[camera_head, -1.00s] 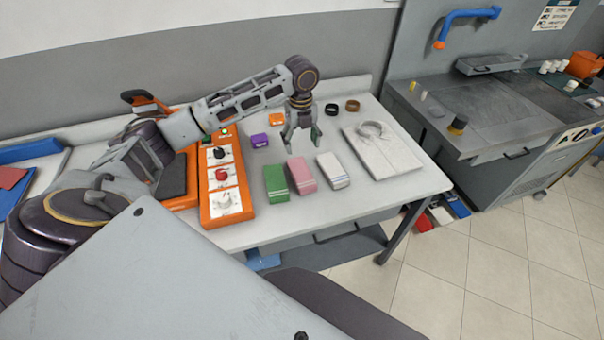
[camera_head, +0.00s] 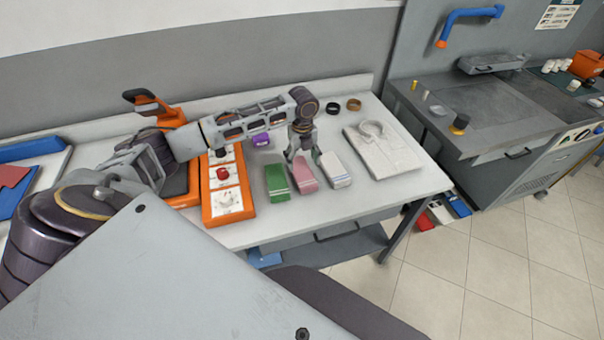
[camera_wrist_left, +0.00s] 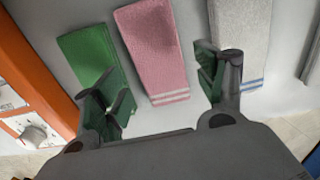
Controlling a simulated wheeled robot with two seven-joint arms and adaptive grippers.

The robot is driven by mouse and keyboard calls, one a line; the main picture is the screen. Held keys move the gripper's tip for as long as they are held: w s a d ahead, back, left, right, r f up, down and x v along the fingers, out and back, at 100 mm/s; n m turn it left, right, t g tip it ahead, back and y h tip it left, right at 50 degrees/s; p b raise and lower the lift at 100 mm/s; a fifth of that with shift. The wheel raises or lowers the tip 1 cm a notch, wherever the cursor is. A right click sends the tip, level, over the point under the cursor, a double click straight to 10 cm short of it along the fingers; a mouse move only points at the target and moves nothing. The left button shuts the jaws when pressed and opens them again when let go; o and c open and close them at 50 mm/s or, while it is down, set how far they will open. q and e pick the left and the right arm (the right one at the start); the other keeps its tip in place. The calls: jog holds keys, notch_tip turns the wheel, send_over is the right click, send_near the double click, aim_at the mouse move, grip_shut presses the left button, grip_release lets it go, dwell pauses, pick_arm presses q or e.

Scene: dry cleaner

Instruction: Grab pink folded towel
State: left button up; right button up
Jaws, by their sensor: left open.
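The pink folded towel (camera_head: 304,179) lies on the white table between a green folded towel (camera_head: 278,184) and a white folded towel (camera_head: 335,172). My left gripper (camera_head: 302,155) is over the far end of the pink towel, pointing down. In the left wrist view the pink towel (camera_wrist_left: 155,50) runs between the two spread fingers of the left gripper (camera_wrist_left: 160,95), with the green towel (camera_wrist_left: 93,58) and white towel (camera_wrist_left: 241,40) to either side. The left gripper is open and empty. My right gripper is not in view.
An orange control panel (camera_head: 228,205) stands to the left of the towels. A folded white shirt (camera_head: 385,150) lies to the right. The table front is clear.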

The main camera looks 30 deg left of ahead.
aim_at(302, 171)
pick_arm(q)
jog(key=shift+f, duration=0.15)
jog(key=shift+s+f+p, duration=0.2)
jog(key=shift+f+p, duration=0.3)
jog(key=shift+f, duration=2.05)
jog(key=shift+c, duration=0.4)
jog(key=c, duration=0.7)
